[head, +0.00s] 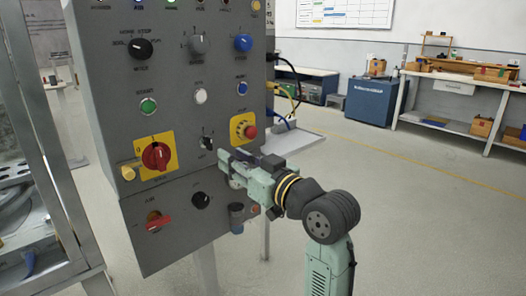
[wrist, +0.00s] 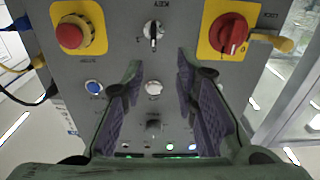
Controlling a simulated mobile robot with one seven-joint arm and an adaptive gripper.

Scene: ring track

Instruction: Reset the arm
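My gripper (head: 223,160) is in front of the lower middle of a grey control panel (head: 180,225), just below and right of a small key switch (head: 206,143). In the wrist view my gripper (wrist: 160,65) has its two purple-padded fingers spread apart, with nothing held between them. The panel appears upside down there. The key switch (wrist: 153,30) shows beyond the fingertips, and a white button (wrist: 154,87) shows in the gap between the fingers. I cannot tell whether the fingertips touch the panel.
A red rotary switch (head: 156,156) and a red mushroom button (head: 250,131) on yellow plates flank the key switch. A metal frame (head: 50,150) stands at left. A small tray (head: 290,143) and cables (head: 290,95) are behind the panel. Open floor (head: 430,200) lies right.

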